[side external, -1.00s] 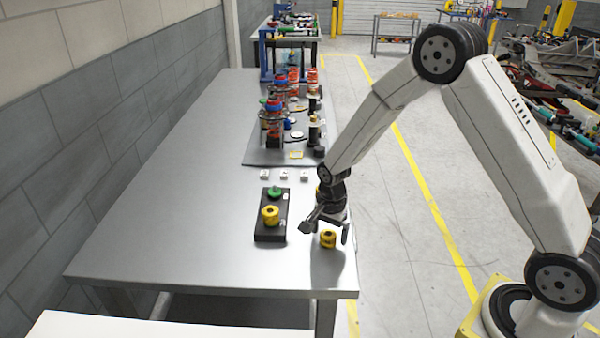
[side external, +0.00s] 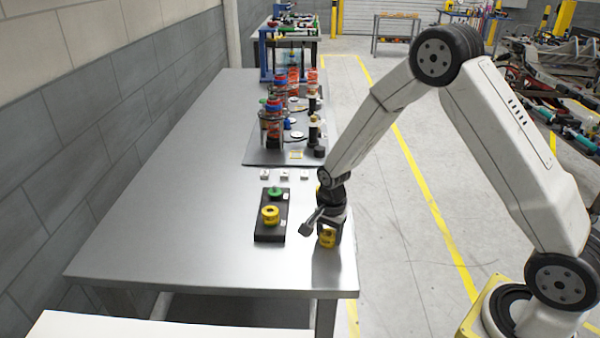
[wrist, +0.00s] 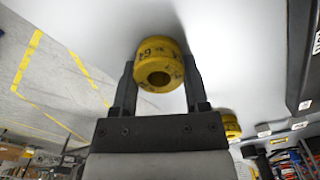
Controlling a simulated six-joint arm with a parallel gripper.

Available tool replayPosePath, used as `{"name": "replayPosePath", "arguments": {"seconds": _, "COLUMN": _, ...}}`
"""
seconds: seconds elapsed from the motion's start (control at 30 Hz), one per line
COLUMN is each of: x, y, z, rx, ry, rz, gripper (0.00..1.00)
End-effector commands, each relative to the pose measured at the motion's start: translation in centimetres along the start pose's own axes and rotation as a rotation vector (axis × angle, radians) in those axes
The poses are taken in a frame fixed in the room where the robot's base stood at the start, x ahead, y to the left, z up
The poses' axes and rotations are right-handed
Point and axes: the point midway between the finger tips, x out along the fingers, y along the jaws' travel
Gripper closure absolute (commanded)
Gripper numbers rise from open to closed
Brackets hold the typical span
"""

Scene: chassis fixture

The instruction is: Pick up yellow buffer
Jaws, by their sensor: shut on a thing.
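A yellow buffer (side external: 327,240), a short cylinder with a central hole, is near the front right of the steel table. My gripper (side external: 328,236) points down over it and is shut on it. In the wrist view the yellow buffer (wrist: 158,48) sits between the two dark fingers of my gripper (wrist: 158,72), its holed face towards the camera. It appears to be at table level; any gap beneath is too small to tell. Another yellow piece (side external: 270,214) stands on a black block (side external: 267,236) to the left.
A green knob (side external: 275,192) is on the far part of the black block. A yellow piece (wrist: 232,126) shows beyond the right finger in the wrist view. Small white blocks (side external: 284,175) and a grey plate (side external: 262,157) with assemblies are farther back. The table's left side is clear.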

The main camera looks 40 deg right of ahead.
Motion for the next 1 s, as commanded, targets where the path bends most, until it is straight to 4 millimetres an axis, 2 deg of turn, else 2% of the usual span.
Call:
{"name": "replayPosePath", "arguments": {"seconds": 0.47, "x": -0.8, "y": 0.0, "z": 0.0, "rx": 0.000, "ry": 0.000, "rz": -0.001, "gripper": 0.99}}
{"name": "replayPosePath", "arguments": {"seconds": 0.7, "x": -3.2, "y": 0.0, "z": 0.0, "rx": 0.000, "ry": 0.002, "rz": -0.003, "gripper": 0.99}}
{"name": "replayPosePath", "arguments": {"seconds": 1.0, "x": -6.3, "y": 2.5, "z": 0.8, "rx": 0.000, "ry": 0.002, "rz": -0.002, "gripper": 0.99}}
